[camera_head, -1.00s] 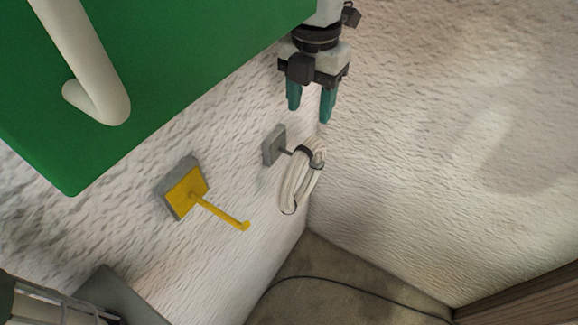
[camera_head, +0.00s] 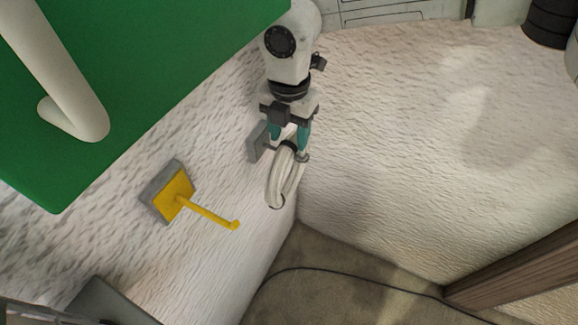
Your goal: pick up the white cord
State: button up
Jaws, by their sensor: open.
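The white cord (camera_head: 277,185) is a coiled bundle with a dark band near its top. It hangs at a grey wall plate (camera_head: 257,143) on the rough white wall; the hook behind it is mostly hidden now. My gripper (camera_head: 288,145) points down with its teal fingers at the top of the coil. The fingers are apart, one on each side of the upper coil in this view. Whether they touch the cord I cannot tell.
A yellow hook (camera_head: 205,210) on a grey plate juts from the wall at lower left. A green panel (camera_head: 150,70) with a thick white tube (camera_head: 60,70) fills the upper left. A thin dark cable (camera_head: 340,275) lies on the floor. A wooden edge (camera_head: 520,260) is at lower right.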

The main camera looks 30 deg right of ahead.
jog(key=shift+f, duration=0.55)
jog(key=shift+c, duration=0.4)
grip_shut()
jog(key=shift+r, duration=0.15)
dwell(0.4)
